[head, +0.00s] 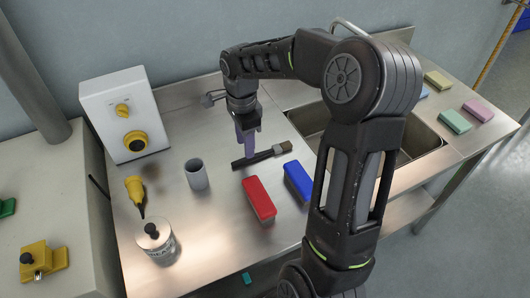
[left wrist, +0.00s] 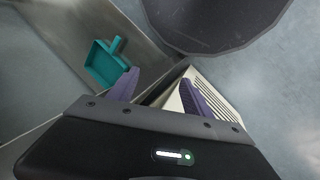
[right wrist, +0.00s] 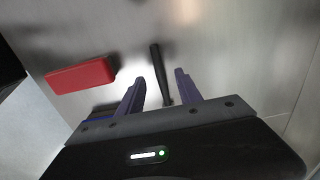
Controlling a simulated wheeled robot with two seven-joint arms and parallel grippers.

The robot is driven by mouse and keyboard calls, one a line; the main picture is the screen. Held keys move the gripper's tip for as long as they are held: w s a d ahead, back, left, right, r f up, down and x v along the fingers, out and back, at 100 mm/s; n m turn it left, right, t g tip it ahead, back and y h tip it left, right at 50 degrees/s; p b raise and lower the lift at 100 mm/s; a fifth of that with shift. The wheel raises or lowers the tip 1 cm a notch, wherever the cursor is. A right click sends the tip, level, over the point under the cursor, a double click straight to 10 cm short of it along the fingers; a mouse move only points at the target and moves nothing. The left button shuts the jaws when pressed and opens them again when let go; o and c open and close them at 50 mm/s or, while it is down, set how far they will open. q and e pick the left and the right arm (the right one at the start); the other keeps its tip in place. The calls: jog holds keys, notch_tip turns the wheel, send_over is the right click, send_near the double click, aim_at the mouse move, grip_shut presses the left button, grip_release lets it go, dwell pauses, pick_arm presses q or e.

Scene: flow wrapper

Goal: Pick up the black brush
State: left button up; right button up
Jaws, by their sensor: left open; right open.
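The black brush (head: 268,155) lies on the steel worktop, its dark handle pointing left and its brownish bristle end at the right. My right gripper (head: 248,157) points down at the handle, with its purple fingers open. In the right wrist view the brush handle (right wrist: 159,66) shows in the gap between the open fingers (right wrist: 159,75), running away from me; whether they touch it I cannot tell. The bristle end is hidden there. My left gripper (left wrist: 159,77) is open and empty in the left wrist view, away from the brush, and does not show in the head view.
A red block (head: 259,199) and blue block (head: 298,181) lie in front of the brush. The sink (head: 311,119) is right. A teal dustpan (left wrist: 106,63) shows in the left wrist view.

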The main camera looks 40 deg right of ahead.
aim_at(262, 154)
notch_tip(262, 154, down, 5)
jog(key=shift+f+p, duration=0.1)
jog(key=shift+p, duration=0.65)
grip_shut()
